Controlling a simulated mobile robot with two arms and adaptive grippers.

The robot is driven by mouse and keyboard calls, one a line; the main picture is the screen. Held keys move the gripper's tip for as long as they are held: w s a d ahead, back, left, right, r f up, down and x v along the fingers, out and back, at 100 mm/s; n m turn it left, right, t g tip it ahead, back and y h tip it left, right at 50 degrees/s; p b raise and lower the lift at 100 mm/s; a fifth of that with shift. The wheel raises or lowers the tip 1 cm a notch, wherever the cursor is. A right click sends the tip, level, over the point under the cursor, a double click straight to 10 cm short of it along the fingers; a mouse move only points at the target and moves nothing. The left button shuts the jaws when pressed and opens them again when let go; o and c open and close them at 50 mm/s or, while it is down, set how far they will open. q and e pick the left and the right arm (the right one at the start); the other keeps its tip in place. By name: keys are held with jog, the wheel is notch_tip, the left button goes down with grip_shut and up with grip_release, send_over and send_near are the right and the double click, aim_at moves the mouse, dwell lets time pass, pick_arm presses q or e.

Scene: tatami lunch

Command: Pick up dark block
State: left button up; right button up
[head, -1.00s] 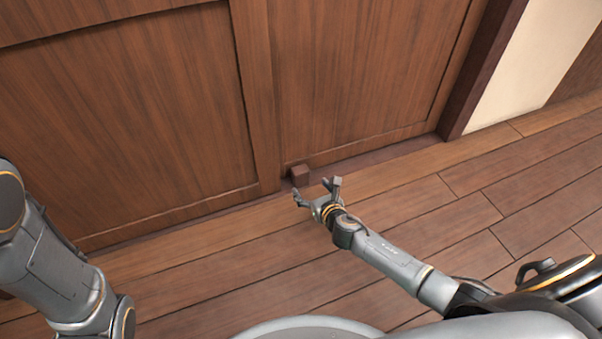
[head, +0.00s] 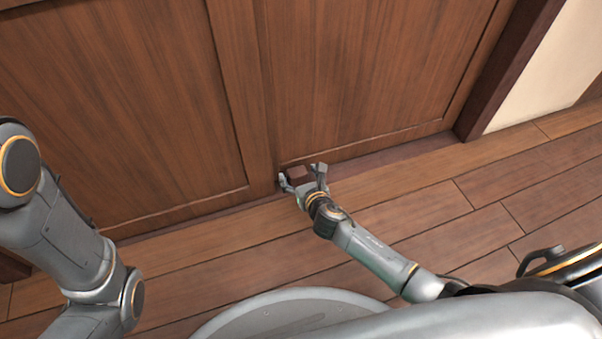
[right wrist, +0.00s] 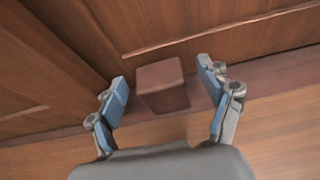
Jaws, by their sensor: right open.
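The dark block (head: 298,173) is a small reddish-brown cube on the floor sill against the wooden door. It shows whole in the right wrist view (right wrist: 162,86). My right gripper (head: 302,178) is open, with one finger on each side of the block; it also shows in the right wrist view (right wrist: 165,90). A gap shows between each finger and the block there. In the head view the gripper partly hides the block. My left arm shows at the left of the head view, but its gripper is out of view.
The wooden sliding door (head: 350,80) rises right behind the block, with a vertical frame post (head: 242,90) to its left. The plank floor (head: 420,220) in front is clear. A dark door post (head: 510,70) and pale wall stand at the right.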

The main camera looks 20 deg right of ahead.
jog(key=c, duration=1.3)
jog(key=shift+r, duration=0.1)
jog(key=shift+r, duration=0.1)
